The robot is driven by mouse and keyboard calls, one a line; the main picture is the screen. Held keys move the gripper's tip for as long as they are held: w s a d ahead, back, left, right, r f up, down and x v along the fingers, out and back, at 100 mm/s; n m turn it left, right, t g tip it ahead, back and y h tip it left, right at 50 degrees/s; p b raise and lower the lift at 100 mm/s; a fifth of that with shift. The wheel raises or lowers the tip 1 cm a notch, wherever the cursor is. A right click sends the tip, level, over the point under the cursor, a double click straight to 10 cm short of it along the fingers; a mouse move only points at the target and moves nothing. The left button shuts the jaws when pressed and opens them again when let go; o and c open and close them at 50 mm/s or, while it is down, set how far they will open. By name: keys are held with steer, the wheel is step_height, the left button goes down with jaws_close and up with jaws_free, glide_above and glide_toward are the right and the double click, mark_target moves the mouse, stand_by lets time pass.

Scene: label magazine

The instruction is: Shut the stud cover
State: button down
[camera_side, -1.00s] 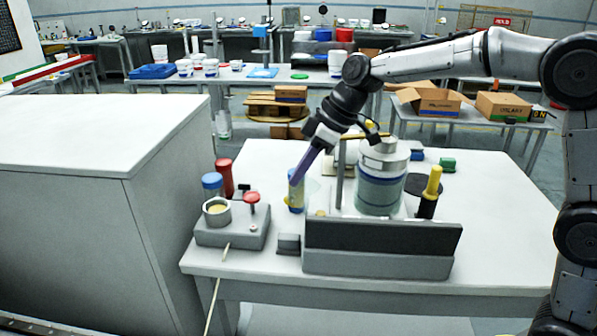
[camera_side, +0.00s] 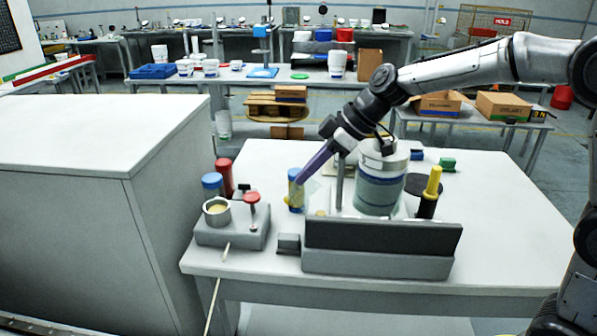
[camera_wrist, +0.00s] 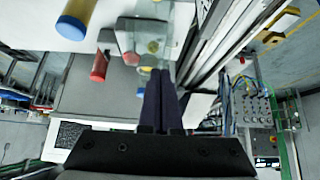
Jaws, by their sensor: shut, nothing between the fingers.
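A clear, see-through panel (camera_side: 314,188), which looks like the stud cover, stands tilted beside the upright post behind the dark front plate. It is faint, and I cannot tell its exact angle. In the wrist view the clear panel (camera_wrist: 183,22) lies past my fingertips, with yellowish round parts showing through or near it. My gripper (camera_side: 300,182) has long purple fingers, shut and empty, pointing down left. Their tips are close to the panel's left side; I cannot tell whether they touch. The wrist view shows the fingers (camera_wrist: 160,74) together.
A blue-capped yellow bottle (camera_side: 296,192) is just by the fingertips. A large jar (camera_side: 380,190) stands to the right. A grey block with a red knob (camera_side: 251,198) and a cup (camera_side: 217,212) sits left. The dark front plate (camera_side: 383,238) blocks the front.

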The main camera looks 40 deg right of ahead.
steer(key=shift+s+d, duration=0.1)
steer(key=s+d+f+t+y, duration=0.1)
steer(key=s+d, duration=0.1)
steer(key=s+d+f+t+y, duration=0.1)
steer(key=s+d+f, duration=0.2)
steer(key=shift+s+d+f+t+y, duration=0.4)
steer(key=shift+s+d+f, duration=0.15)
steer(key=shift+f, duration=0.45)
steer(key=shift+s+d+f, duration=0.15)
steer(key=shift+f, duration=0.4)
steer(key=shift+s+d+f, duration=0.1)
steer(key=shift+f, duration=1)
